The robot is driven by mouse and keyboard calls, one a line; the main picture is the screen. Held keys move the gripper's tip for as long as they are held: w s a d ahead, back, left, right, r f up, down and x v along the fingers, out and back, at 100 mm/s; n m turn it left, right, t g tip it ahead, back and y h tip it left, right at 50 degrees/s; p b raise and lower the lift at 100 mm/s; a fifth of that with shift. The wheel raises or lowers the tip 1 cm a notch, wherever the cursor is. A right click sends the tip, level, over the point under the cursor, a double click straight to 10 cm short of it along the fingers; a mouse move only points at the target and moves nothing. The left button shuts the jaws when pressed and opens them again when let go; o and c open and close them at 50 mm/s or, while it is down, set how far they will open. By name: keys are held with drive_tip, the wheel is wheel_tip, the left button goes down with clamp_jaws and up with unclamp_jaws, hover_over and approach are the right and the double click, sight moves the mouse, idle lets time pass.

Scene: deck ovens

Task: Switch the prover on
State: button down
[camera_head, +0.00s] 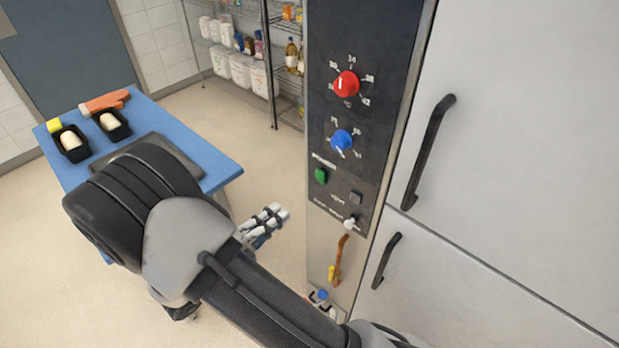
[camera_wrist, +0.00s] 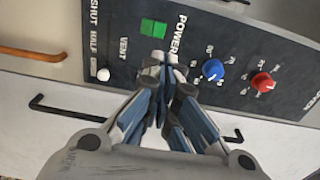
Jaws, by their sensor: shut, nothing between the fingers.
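The prover's dark control panel (camera_head: 380,30) stands upright in the middle of the head view. Its green power button (camera_head: 321,175) sits at the left, below the blue dial (camera_head: 341,140) and the red dial (camera_head: 347,84). In the wrist view the green button (camera_wrist: 154,28) lies beside the word POWER, just beyond my fingertips. I cannot tell whether it is lit. My gripper (camera_head: 277,213) is shut and empty, left of the panel and below button height in the head view. In the wrist view my gripper (camera_wrist: 160,60) points at the panel, seemingly apart from it.
An orange-brown handle (camera_head: 338,258) is below. Black door handles (camera_head: 427,150) project at right. A blue table (camera_head: 205,150) with loaf tins (camera_head: 72,145) stands left.

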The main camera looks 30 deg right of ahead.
sight(323, 175)
idle(0.3)
drive_tip(key=b+x, duration=0.3)
drive_tip(key=x, duration=1.1)
drive_tip(key=shift+p, duration=0.35)
drive_tip(key=shift+w+d+r+y+p, duration=0.1)
drive_tip(key=shift+d+r+y+p, duration=0.25)
drive_tip(key=shift+p, duration=0.9)
drive_tip(key=shift+y+p, duration=0.25)
drive_tip(key=shift+p, duration=0.25)
drive_tip(key=shift+f+b, duration=0.25)
drive_tip(key=shift+b, duration=0.1)
drive_tip(key=shift+a+r+p, duration=0.15)
drive_tip(key=shift+a+p, duration=0.1)
drive_tip(key=shift+p, duration=0.05)
drive_tip(key=r+p+v, duration=0.3)
drive_tip(key=v, duration=1)
drive_tip(key=shift+p, duration=0.3)
